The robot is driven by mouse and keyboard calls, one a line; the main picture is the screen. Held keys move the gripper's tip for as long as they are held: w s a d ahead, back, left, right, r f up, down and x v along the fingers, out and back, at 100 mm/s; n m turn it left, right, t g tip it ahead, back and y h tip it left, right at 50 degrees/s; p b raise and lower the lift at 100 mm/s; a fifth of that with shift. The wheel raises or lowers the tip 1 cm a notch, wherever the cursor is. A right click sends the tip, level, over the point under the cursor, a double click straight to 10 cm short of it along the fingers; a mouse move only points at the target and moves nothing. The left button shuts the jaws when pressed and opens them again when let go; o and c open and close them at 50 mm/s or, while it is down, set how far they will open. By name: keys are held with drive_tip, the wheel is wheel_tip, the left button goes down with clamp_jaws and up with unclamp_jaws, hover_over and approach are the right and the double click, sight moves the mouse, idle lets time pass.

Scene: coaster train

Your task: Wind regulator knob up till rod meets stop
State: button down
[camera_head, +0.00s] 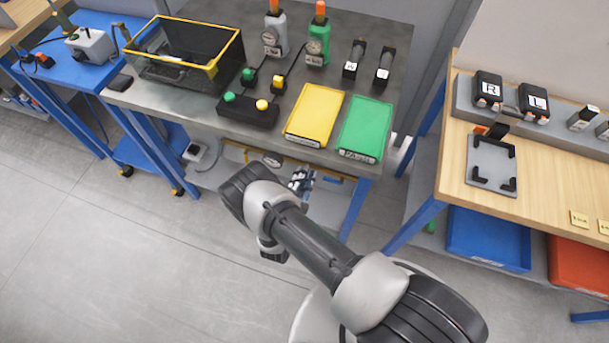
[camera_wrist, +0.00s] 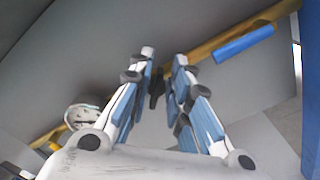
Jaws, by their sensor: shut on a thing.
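My gripper (camera_head: 301,180) is under the front edge of the grey table, near the yellow pipe (camera_head: 326,177). In the wrist view its two blue-and-white fingers (camera_wrist: 164,62) point up and in from both sides. A small dark knob (camera_wrist: 156,88) shows between them, and they are shut on it. The gripper hides the knob in the head view. A round pale gauge (camera_wrist: 82,113) sits left of the fingers, and it also shows in the head view (camera_head: 271,160). I cannot make out the rod or the stop.
A blue piece (camera_wrist: 244,43) lies along the pipe at upper right in the wrist view. A blue table leg (camera_head: 355,210) stands right of my gripper. The tabletop above holds a yellow tray (camera_head: 314,115) and a green tray (camera_head: 364,127). The floor at left is clear.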

drive_tip(key=c, duration=1.5)
unclamp_jaws()
drive_tip(key=v, duration=1.2)
drive_tip(key=shift+s, duration=0.1)
